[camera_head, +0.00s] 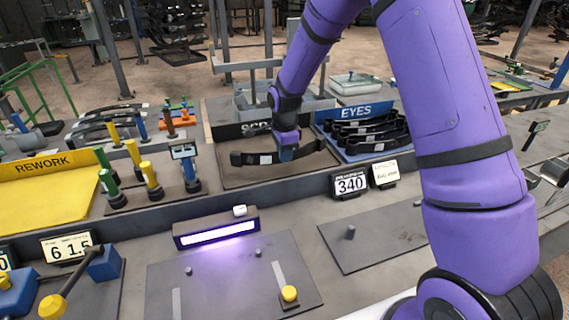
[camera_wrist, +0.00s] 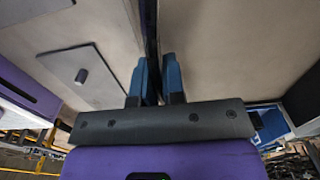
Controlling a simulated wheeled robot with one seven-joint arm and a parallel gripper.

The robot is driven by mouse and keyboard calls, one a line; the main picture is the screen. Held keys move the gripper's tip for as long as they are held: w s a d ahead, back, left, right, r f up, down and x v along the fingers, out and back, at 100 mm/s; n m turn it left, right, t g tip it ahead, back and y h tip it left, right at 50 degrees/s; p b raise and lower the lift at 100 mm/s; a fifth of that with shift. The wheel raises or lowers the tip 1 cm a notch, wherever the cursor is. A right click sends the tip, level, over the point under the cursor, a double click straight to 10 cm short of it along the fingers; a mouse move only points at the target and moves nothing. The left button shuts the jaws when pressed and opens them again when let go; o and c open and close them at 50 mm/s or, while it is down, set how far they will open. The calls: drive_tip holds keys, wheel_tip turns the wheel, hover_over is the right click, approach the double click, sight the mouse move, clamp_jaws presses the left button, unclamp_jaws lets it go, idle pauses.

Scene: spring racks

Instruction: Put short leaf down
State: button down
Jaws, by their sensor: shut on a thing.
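My gripper (camera_head: 285,153) is shut on a short dark leaf (camera_head: 248,159) with a white label on it. The leaf lies roughly level across the brown tray (camera_head: 240,179) whose sign (camera_head: 252,129) is partly covered by my wrist. I cannot tell whether the leaf touches the tray floor. In the wrist view the blue fingertips (camera_wrist: 157,85) pinch the leaf (camera_wrist: 150,32), which shows edge-on as a thin dark strip running away from them.
To the right is the blue EYES tray (camera_head: 327,128) with several dark eye leaves (camera_head: 372,131). To the left are upright green and yellow pegs (camera_head: 150,180) and the yellow REWORK tray (camera_head: 50,195). A raised rail with a 340 sign (camera_head: 349,184) runs in front.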

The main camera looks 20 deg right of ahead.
drive_tip(key=shift+f, duration=1.65)
drive_tip(key=shift+f, duration=0.2)
drive_tip(key=c, duration=1.2)
unclamp_jaws()
